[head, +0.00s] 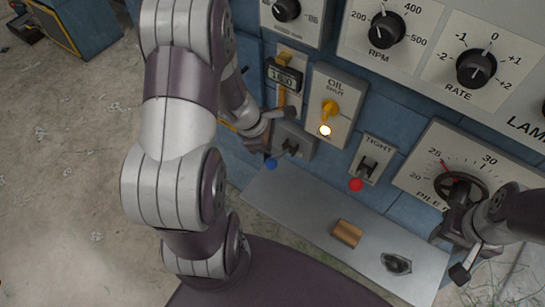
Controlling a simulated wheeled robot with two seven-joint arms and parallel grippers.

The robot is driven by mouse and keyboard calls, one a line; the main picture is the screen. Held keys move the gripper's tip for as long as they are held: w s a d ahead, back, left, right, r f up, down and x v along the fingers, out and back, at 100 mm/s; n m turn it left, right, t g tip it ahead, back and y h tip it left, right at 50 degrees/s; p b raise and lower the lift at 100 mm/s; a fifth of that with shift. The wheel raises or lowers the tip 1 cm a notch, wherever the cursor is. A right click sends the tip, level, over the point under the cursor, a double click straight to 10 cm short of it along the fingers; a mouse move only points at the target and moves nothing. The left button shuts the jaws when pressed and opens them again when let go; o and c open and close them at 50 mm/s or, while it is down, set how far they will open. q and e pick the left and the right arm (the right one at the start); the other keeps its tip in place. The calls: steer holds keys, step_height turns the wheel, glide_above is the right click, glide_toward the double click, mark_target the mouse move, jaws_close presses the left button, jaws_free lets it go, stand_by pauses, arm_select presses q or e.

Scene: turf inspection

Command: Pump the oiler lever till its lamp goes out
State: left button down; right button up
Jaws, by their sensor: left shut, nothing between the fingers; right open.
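The oiler panel (333,105), marked OIL and SHUT, carries a yellow tap-like handle (330,109). Its round lamp (325,131) just below glows pale. A blue-tipped lever (271,163) stands out from a grey plate (295,139) lower left of the lamp; I cannot tell whether it is the oiler lever. My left gripper (288,113) is shut and empty, in front of the panels left of the lamp, above the blue tip; contact is unclear. My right gripper (457,236) is open at the lower right, by the pile dial's handwheel (462,187).
A red-tipped lever (356,185) sits under the TIGHT plate (373,160). A counter (285,76) hangs upper left of the oiler. A grey shelf (300,205) below bears a wooden block (347,233) and a dark object (396,264). RPM (387,30) and RATE (476,68) knobs are above.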

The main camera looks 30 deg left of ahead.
mark_target(270, 161)
arm_select(q)
steer(key=shift+f, duration=0.15)
stand_by(0.4)
steer(key=shift+s+f+b, duration=0.2)
steer(key=shift+f+b, duration=0.05)
steer(key=shift+b, duration=0.2)
steer(key=shift+s+a+f+b, duration=0.1)
steer(key=shift+s+f+b, duration=0.4)
steer(key=shift+f+b, duration=0.55)
steer(key=shift+s+d+f+b, duration=0.1)
steer(key=shift+s+f+b, duration=0.35)
steer(key=shift+f+b, duration=0.6)
steer(key=shift+s+a+f+b, duration=0.1)
steer(key=shift+s+f+b, duration=0.4)
steer(key=shift+f+b, duration=0.55)
stand_by(2.5)
steer(key=shift+r, duration=0.15)
stand_by(0.4)
steer(key=shift+w+r+p, duration=0.3)
steer(key=shift+r+p, duration=0.35)
steer(key=shift+w+r+p, duration=0.25)
steer(key=shift+r+p, duration=0.4)
steer(key=shift+w+r+p, duration=0.35)
steer(key=shift+r+p, duration=0.35)
steer(key=shift+p, duration=0.05)
steer(key=shift+w+r+p, duration=0.4)
steer(key=shift+r+p, duration=0.3)
steer(key=shift+w+r+p, duration=0.35)
steer(key=shift+r+p, duration=0.35)
steer(key=shift+p, duration=0.05)
